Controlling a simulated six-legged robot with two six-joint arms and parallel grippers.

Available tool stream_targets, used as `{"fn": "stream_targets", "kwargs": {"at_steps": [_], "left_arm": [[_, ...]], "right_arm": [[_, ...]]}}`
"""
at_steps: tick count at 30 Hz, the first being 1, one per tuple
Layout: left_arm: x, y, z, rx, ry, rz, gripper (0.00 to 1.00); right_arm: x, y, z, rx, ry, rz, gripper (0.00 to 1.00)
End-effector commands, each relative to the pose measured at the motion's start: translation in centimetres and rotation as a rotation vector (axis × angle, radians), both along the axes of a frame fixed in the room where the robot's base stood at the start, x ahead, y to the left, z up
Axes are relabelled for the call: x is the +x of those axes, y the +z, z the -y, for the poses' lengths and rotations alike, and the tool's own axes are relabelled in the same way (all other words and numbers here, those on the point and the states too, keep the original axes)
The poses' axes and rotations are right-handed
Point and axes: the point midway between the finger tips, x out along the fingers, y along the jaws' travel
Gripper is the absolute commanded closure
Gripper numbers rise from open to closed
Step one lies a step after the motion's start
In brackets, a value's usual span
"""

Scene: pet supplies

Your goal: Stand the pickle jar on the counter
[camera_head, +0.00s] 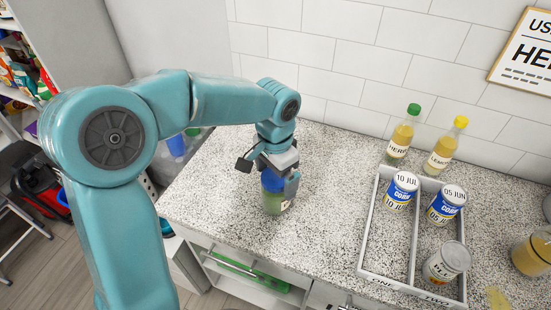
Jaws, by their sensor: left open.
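The pickle jar (273,204), greenish with a blue lid, is upright on the speckled counter (325,185), left of the tray. Its base appears to rest on the counter. My left gripper (276,178) is above and around the jar's lid, with its fingers beside it. It is open. The gripper and wrist hide part of the lid. My right gripper is not in view.
A grey divided tray (412,232) holds several labelled cans. Two bottles, one green-capped (401,136) and one yellow-capped (446,146), stand behind it. A yellowish jar (532,254) is at the right edge. The counter between jar and tray is clear.

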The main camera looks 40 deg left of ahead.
Motion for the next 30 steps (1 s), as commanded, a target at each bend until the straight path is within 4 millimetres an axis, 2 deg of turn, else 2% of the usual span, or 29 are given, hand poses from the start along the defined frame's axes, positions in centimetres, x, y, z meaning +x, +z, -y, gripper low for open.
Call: {"fn": "stream_targets", "kwargs": {"at_steps": [1,6,12,30], "left_arm": [[0.1,1.4,0.1,-0.001,0.000,0.006,0.00],[0.0,5.0,0.1,-0.001,-0.001,0.004,0.00],[0.0,7.4,0.1,-0.001,-0.001,0.001,0.00],[-0.1,7.9,0.0,-0.001,0.000,-0.001,0.00]], "right_arm": [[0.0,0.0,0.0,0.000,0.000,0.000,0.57],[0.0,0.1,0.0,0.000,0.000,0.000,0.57],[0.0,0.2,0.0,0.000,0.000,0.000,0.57],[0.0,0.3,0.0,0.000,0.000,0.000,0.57]]}}
